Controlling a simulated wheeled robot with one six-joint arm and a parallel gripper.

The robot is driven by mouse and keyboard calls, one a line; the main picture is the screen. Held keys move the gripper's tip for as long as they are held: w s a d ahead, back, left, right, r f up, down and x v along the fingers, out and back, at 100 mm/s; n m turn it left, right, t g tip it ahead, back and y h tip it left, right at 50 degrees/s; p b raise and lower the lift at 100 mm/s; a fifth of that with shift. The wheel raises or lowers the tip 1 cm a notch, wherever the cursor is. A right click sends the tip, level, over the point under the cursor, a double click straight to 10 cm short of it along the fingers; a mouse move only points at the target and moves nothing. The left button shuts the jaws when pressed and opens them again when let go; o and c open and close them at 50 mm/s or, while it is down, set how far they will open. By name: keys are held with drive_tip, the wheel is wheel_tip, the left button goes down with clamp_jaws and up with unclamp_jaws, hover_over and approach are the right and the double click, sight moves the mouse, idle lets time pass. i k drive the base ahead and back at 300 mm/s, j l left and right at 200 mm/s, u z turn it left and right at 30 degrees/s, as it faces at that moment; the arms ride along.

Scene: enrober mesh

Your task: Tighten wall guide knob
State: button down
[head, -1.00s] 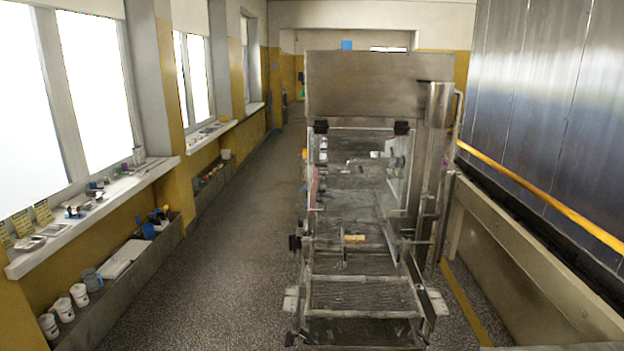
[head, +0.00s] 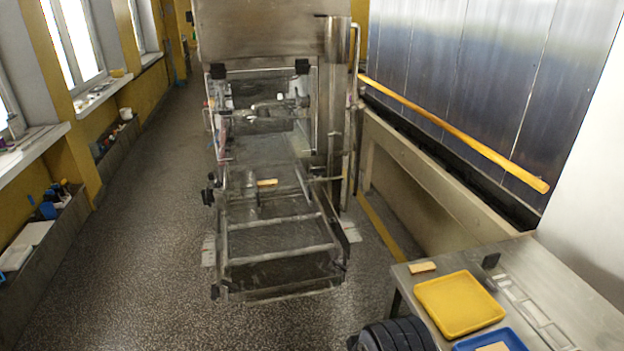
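The steel enrober machine (head: 262,28) stands in the middle of the head view, with its mesh belt (head: 280,238) sloping toward me. Dark knobs or clamps show on its frame: one at the upper left (head: 217,71), one at the upper right (head: 301,66), and a dark knob-like part on the left side (head: 208,196). I cannot tell which of them is the wall guide knob or how tight any is. A small tan bar (head: 267,182) lies across the belt area. My gripper is not in view.
A steel table (head: 400,272) at the lower right holds a yellow tray (head: 458,303), a blue tray (head: 513,338) and a tan block (head: 422,267). A black ribbed thing (head: 397,335) stands at the bottom edge. A yellow rail (head: 450,130) runs along the right. Floor is clear at left.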

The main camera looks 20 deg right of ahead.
sight(317, 172)
drive_tip(key=i+z, duration=0.25)
drive_tip(key=i, duration=0.25)
drive_tip(key=i+j+z, duration=0.15)
drive_tip(key=i+z, duration=0.15)
drive_tip(key=i, duration=0.2)
drive_tip(key=i+j+z, duration=0.25)
drive_tip(key=i, duration=0.25)
